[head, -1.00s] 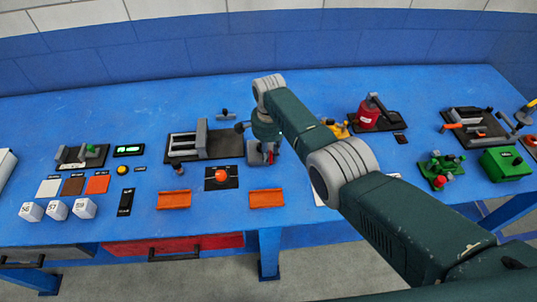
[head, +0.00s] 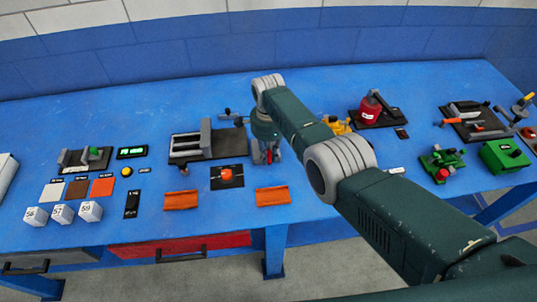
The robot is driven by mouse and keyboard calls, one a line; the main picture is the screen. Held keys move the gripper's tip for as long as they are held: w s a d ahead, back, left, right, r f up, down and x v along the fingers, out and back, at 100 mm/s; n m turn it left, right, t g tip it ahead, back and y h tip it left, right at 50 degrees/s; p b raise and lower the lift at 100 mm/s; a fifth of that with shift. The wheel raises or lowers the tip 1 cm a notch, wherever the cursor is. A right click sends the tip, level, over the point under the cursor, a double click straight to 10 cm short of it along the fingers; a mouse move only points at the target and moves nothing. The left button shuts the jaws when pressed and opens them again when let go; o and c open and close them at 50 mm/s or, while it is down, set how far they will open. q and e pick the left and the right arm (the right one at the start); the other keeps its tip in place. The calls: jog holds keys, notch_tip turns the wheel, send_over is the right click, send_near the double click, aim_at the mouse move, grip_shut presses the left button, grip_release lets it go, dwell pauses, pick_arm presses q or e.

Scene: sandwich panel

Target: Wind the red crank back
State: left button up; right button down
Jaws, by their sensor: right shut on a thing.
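My right gripper (head: 267,158) points down just right of a grey slide device (head: 187,146) on a black base, in the middle of the blue table. A small red part (head: 269,153) shows at its fingers; I take it as the red crank, with the gripper shut on it. Most of the crank is hidden behind the gripper and wrist, so its angle and its join to the device cannot be told. My left gripper is not in view.
An orange knob on a black plate (head: 227,177) and orange trays (head: 273,196) lie in front of the gripper. A red canister (head: 370,108) stands at the back right. A green box (head: 504,156) is at the far right.

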jog(key=c, duration=1.6)
grip_release()
jog(key=shift+a+r, duration=0.1)
jog(key=shift+a, duration=0.05)
jog(key=shift+r, duration=0.55)
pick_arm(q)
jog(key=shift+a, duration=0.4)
pick_arm(e)
notch_tip(320, 180, up, 11)
jog(key=shift+f, duration=0.1)
